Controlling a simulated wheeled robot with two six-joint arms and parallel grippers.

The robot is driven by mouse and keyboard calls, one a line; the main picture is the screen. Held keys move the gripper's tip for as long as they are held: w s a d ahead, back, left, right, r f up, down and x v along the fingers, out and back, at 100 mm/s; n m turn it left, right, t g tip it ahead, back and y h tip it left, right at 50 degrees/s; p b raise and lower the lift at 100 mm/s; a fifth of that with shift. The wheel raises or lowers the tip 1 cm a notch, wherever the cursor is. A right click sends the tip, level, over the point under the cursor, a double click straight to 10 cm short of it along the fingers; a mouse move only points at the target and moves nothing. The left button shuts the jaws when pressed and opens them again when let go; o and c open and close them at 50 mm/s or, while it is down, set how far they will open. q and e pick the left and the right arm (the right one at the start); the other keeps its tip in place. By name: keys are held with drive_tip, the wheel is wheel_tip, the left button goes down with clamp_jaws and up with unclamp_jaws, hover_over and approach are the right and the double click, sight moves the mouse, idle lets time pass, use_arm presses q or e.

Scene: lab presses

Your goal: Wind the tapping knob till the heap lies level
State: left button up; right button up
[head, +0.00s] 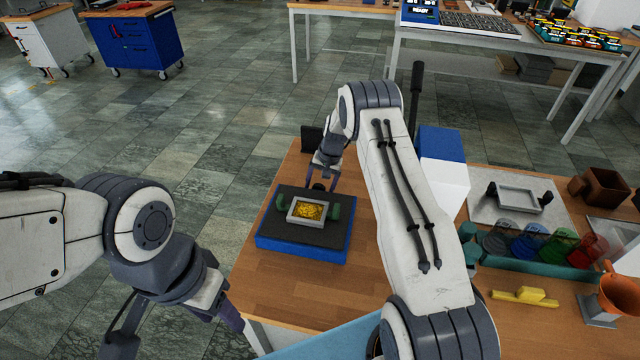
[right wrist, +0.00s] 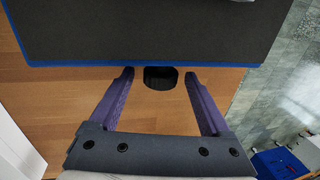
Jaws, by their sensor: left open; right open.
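A blue tapping base (head: 300,247) with a black top stands on the wooden table. On it sits a small grey tray (head: 293,217) with green ends, holding a heap of yellow pieces (head: 308,211). I cannot tell whether the heap is level. The dark tapping knob (right wrist: 160,78) juts out at the base's edge in the right wrist view. My right gripper (right wrist: 160,85) is open, with its purple fingers apart on either side of the knob. In the head view the right gripper (head: 322,178) is behind the tray. My left gripper (head: 176,328) is open and empty, off the table's left edge.
A blue and white box (head: 444,165) stands right of my right arm. Further right are a pale tray (head: 518,198), a rack of coloured cups (head: 530,245), a yellow block (head: 525,296) and an orange funnel (head: 617,290). The table's front left is clear.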

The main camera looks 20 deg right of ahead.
clamp_jaws()
drive_tip(key=shift+w+a+f+g+h+b, duration=0.1)
drive_tip(key=shift+w+a+g+h+b, duration=0.1)
drive_tip(key=shift+g+h+b, duration=0.5)
drive_tip(key=h+b, duration=0.1)
drive_tip(key=b, duration=0.1)
drive_tip(key=g+h+b, duration=0.1)
drive_tip(key=shift+w+a+f+h+b, duration=0.2)
drive_tip(key=shift+h+b, duration=0.1)
drive_tip(key=shift+b, duration=0.1)
drive_tip(key=shift+a+r+g+h+b, duration=0.1)
drive_tip(key=shift+r+g+h+b, duration=0.15)
drive_tip(key=shift+g+h+b, duration=1)
drive_tip(key=shift+t+y+b, duration=0.25)
drive_tip(key=shift+t+b, duration=0.1)
drive_tip(key=shift+t, duration=0.1)
